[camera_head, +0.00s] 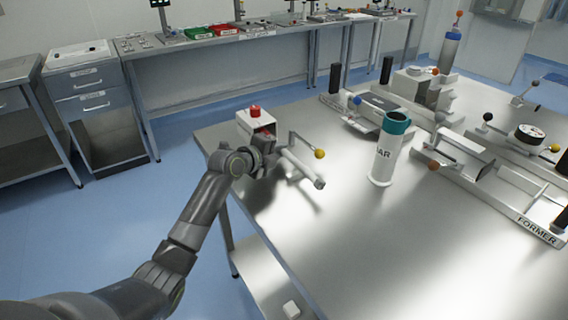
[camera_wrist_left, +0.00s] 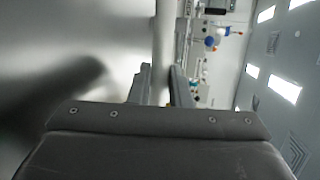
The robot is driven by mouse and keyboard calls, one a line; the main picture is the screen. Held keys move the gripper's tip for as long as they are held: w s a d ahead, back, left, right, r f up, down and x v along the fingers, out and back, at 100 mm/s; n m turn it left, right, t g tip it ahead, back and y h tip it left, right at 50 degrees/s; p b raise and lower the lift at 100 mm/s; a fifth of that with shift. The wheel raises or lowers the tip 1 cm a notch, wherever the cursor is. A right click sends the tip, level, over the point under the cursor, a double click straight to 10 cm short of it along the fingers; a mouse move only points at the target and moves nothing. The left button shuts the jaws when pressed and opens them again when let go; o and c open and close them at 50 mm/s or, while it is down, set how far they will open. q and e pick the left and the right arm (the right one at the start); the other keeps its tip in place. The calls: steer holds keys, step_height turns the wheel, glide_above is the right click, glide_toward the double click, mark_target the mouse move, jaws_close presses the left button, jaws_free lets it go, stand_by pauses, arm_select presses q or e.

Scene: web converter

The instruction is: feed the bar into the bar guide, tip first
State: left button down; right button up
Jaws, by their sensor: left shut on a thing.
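My left gripper (camera_head: 279,160) is above the near left part of the metal table and is shut on a pale round bar (camera_head: 307,173). The bar slants down to the right, with its free end over the tabletop. In the left wrist view, the bar (camera_wrist_left: 166,40) runs up the picture between the two fingers of my left gripper (camera_wrist_left: 161,86). A white upright cylinder (camera_head: 383,158) with a teal rim and a label ending in "AR" stands right of the bar, apart from it. I cannot tell which fixture is the bar guide. My right gripper is out of view.
A white box (camera_head: 254,122) with a red button stands just behind my left gripper. A yellow-ball lever (camera_head: 319,153) is close behind the bar. Several fixtures, one labelled "FORMER" (camera_head: 536,229), fill the table's right side. The front of the tabletop (camera_head: 400,260) is clear.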

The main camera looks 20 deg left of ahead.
arm_select(q)
steer(key=w+a+b, duration=0.1)
steer(key=a+b, duration=0.1)
steer(key=w+a+b, duration=0.1)
steer(key=b, duration=0.1)
steer(key=shift+w+a+f, duration=0.2)
steer(key=shift+w+f, duration=0.05)
steer(key=shift+w, duration=0.05)
steer(key=shift+w+a+r+b, duration=0.1)
steer(key=shift+w+a+b, duration=0.3)
steer(key=shift+a+b, duration=0.25)
steer(key=shift+w+r, duration=0.1)
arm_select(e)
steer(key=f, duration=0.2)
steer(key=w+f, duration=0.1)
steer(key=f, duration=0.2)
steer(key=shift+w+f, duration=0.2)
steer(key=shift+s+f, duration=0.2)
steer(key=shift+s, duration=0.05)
arm_select(q)
steer(key=shift+f+b, duration=0.7)
steer(key=shift+b, duration=0.15)
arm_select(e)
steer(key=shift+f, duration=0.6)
